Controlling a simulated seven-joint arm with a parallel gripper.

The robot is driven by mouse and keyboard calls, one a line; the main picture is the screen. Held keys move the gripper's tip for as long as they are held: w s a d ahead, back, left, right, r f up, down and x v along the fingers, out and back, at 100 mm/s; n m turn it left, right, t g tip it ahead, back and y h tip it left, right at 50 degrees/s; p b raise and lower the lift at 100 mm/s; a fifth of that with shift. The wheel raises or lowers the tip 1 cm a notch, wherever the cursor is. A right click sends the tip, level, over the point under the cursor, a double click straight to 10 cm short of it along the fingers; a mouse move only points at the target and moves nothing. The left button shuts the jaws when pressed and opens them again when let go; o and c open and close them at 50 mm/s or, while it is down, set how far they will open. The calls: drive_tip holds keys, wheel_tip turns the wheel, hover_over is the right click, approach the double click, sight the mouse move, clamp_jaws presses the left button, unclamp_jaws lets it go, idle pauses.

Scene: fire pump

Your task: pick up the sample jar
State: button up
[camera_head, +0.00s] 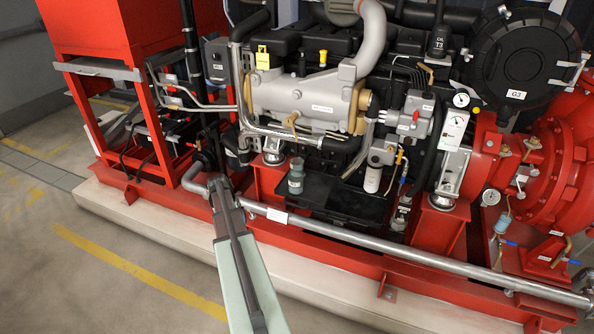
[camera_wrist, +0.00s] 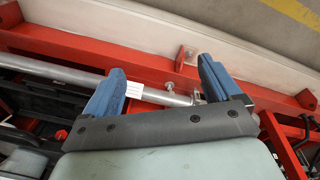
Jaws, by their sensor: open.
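The sample jar appears to be the small grey-green jar (camera_head: 295,177) with a dark lid, upright on the black tray (camera_head: 335,205) low on the engine's near side. In the head view my arm reaches up from the bottom, and its end is left of the jar and apart from it. The fingers are hard to make out there. In the wrist view my gripper (camera_wrist: 160,76) is open, with two blue fingers spread apart and nothing held between them. I cannot make out the jar in the wrist view.
A grey pipe (camera_head: 400,253) with a white label runs along the red base frame (camera_head: 330,262), in front of the tray. It also passes behind my fingers in the wrist view (camera_wrist: 60,72). Engine hoses and a white filter (camera_head: 372,179) crowd the jar's surroundings. Floor (camera_head: 90,285) is clear at lower left.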

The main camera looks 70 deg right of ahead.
drive_tip(key=s+d+r+m+h, duration=0.1)
drive_tip(key=s+d+r, duration=0.2)
drive_tip(key=d+r, duration=0.35)
drive_tip(key=s+d+r+m, duration=0.2)
drive_tip(key=d+r, duration=0.2)
drive_tip(key=d, duration=0.5)
drive_tip(key=m+h, duration=0.2)
approach(298, 164)
drive_tip(key=x, duration=0.5)
drive_tip(key=a+x, duration=0.1)
drive_tip(key=x, duration=0.2)
drive_tip(key=shift+s+f, duration=0.3)
drive_tip(key=shift+c, duration=0.5)
